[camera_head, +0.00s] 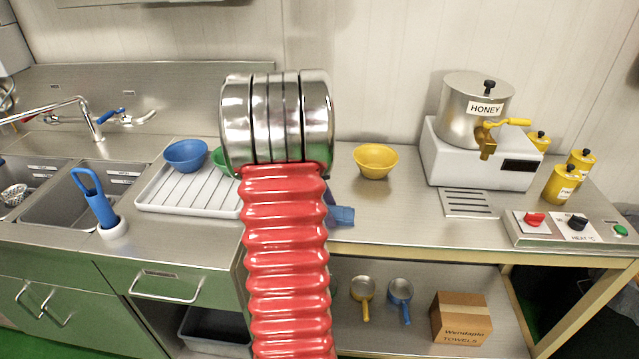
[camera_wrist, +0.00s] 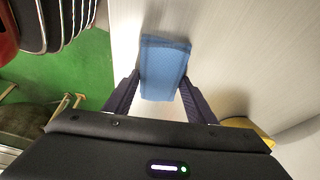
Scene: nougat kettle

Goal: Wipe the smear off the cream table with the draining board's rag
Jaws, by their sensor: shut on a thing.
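The blue rag (camera_head: 341,216) shows just right of my red arm, over the front edge of the cream-framed table (camera_head: 415,228) with a steel top. In the wrist view my gripper (camera_wrist: 160,88) is shut on the rag (camera_wrist: 164,60), which sticks out past the fingers. I cannot tell whether the rag touches the tabletop. In the head view my gripper is mostly hidden behind my arm. The pale draining board (camera_head: 160,205) stands to the left by the sinks. No smear is visible; my arm hides part of the tabletop.
A yellow bowl (camera_head: 376,160) stands behind the rag. A honey kettle (camera_head: 474,108) on a white base, yellow pots (camera_head: 561,184) and a control panel (camera_head: 566,230) take up the right. A blue bowl (camera_head: 186,154) and a partly hidden green bowl sit on the draining board.

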